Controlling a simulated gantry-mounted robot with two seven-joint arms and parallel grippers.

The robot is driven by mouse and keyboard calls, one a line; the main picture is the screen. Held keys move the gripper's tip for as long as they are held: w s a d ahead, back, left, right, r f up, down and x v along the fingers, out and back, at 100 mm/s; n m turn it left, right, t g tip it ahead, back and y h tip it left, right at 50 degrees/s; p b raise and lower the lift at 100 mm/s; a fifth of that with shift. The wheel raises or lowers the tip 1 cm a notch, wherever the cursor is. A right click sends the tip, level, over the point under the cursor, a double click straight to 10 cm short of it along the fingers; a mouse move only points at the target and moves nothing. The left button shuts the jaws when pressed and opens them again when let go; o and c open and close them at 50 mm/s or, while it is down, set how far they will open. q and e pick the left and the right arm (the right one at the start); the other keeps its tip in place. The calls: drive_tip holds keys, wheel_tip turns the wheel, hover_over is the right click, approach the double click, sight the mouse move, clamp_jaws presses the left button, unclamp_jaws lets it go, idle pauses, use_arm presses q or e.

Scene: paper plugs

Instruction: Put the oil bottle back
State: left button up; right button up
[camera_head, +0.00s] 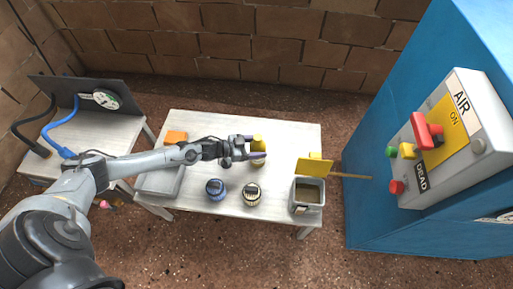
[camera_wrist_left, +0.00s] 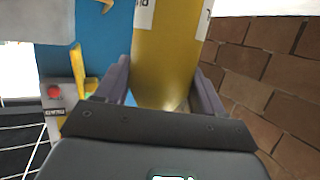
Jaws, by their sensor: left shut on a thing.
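The oil bottle is a yellow cylinder (camera_head: 258,142) held above or at the back middle of the white table (camera_head: 210,126). My left gripper (camera_head: 256,149) is shut around it, with a finger on each side. In the left wrist view the yellow bottle (camera_wrist_left: 165,50) fills the middle between the two purple-grey fingers (camera_wrist_left: 163,88), with parts of its white label at the top. The head view does not clearly show whether its base touches the table. My right gripper is in neither view.
A blue-lidded jar (camera_head: 215,188) and a dark-and-yellow jar (camera_head: 252,195) stand at the table's front. A grey tray (camera_head: 158,182) lies left. A blue cabinet (camera_head: 390,110) with buttons rises at right.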

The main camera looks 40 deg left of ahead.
use_arm(q)
drive_tip(key=shift+a+f, duration=0.1)
drive_tip(key=o, duration=0.9)
drive_tip(key=shift+o, duration=0.2)
drive_tip(key=shift+r, duration=0.3)
drive_tip(key=p+v, duration=0.6)
drive_tip(key=v, duration=0.6)
